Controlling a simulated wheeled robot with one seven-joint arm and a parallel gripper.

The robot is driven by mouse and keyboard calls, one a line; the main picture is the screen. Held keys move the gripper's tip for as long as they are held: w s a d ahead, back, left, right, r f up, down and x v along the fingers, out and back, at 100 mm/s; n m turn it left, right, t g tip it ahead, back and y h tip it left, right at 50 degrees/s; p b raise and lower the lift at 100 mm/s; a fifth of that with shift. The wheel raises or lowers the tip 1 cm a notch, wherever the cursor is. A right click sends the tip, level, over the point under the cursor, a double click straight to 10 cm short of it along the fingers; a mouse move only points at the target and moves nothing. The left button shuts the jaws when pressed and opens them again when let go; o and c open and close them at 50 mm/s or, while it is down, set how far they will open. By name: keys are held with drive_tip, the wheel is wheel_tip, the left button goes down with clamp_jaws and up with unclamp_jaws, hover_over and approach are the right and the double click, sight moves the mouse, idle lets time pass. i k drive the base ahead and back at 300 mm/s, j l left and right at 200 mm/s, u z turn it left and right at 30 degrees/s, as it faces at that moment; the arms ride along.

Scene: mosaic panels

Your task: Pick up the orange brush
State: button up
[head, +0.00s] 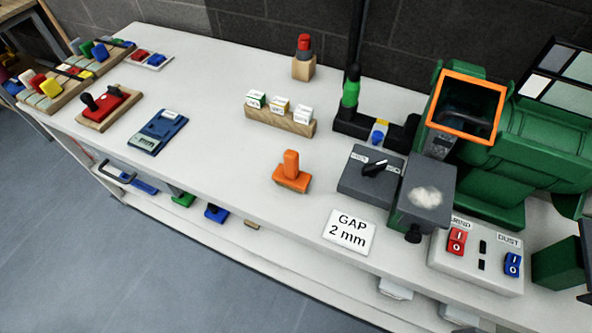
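The orange brush (291,174) stands on the white bench top (225,158) near the middle of the head view. It has a wide block at the bottom and an upright handle on top. It stands apart from the things around it, and nothing covers it. My gripper is not in view.
Right of the brush are a grey box with a black knob (370,176) and a green machine (505,180). A "GAP 2 mm" card (349,232) lies in front. A wooden block with labelled cubes (280,120) is behind. The bench left of the brush is clear.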

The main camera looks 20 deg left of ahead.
sight(287, 175)
drive_tip(key=j+u, duration=0.15)
drive_tip(key=j, duration=0.4)
drive_tip(key=i+j+u, duration=0.1)
drive_tip(key=j, duration=0.45)
drive_tip(key=j+u, duration=0.15)
drive_tip(key=j, duration=0.4)
drive_tip(key=i+j+u, duration=0.15)
drive_tip(key=j, duration=0.4)
